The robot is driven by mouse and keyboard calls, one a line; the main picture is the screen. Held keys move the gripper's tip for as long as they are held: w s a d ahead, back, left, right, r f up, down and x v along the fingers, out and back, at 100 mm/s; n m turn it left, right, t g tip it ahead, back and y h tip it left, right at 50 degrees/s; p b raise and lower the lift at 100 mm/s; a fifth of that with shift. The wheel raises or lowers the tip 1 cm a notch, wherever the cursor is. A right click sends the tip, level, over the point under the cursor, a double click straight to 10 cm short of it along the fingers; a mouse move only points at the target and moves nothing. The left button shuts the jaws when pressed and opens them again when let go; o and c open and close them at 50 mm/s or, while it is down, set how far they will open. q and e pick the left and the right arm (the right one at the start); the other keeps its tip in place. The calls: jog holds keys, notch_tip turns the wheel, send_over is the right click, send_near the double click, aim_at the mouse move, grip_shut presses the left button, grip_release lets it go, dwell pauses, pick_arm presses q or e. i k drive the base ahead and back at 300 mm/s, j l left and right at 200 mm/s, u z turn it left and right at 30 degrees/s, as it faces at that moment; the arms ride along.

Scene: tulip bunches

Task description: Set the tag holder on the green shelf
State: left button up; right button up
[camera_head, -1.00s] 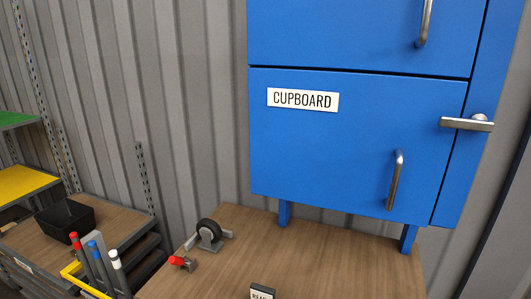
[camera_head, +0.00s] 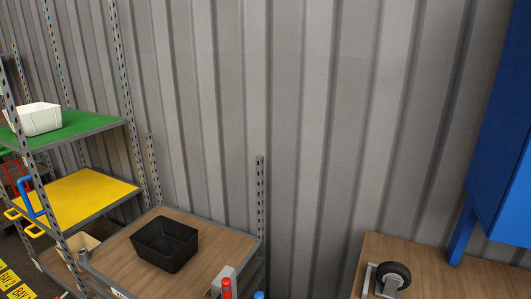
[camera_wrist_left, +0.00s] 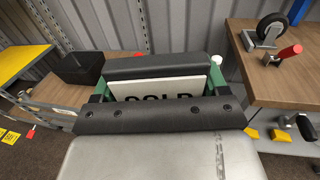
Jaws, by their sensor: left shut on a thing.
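The green shelf (camera_head: 90,126) is the upper board of the rack at the left in the head view. A white bin (camera_head: 38,118) stands on its left part, and its right part is bare. In the left wrist view, my left gripper (camera_wrist_left: 157,88) is shut on the tag holder (camera_wrist_left: 165,86), which shows a white face with dark, partly covered letters. The dark jaws hide much of the holder. My grippers are outside the head view.
A yellow shelf (camera_head: 85,196) lies below the green one. A black bin (camera_head: 165,243) stands on the wooden bench (camera_head: 205,270) to the right. Metal uprights (camera_head: 130,95) flank the shelves. A caster wheel (camera_head: 392,275) sits on another bench, under the blue cupboard (camera_head: 505,150).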

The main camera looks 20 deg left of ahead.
aim_at(42, 139)
jog(key=j, duration=0.55)
jog(key=i+j+u, duration=0.1)
jog(key=j, duration=0.4)
jog(key=i+j, duration=0.1)
jog(key=j, duration=0.45)
jog(key=i+j+u, duration=0.1)
jog(key=j, duration=0.45)
jog(key=i+j+u, duration=0.1)
jog(key=j, duration=0.4)
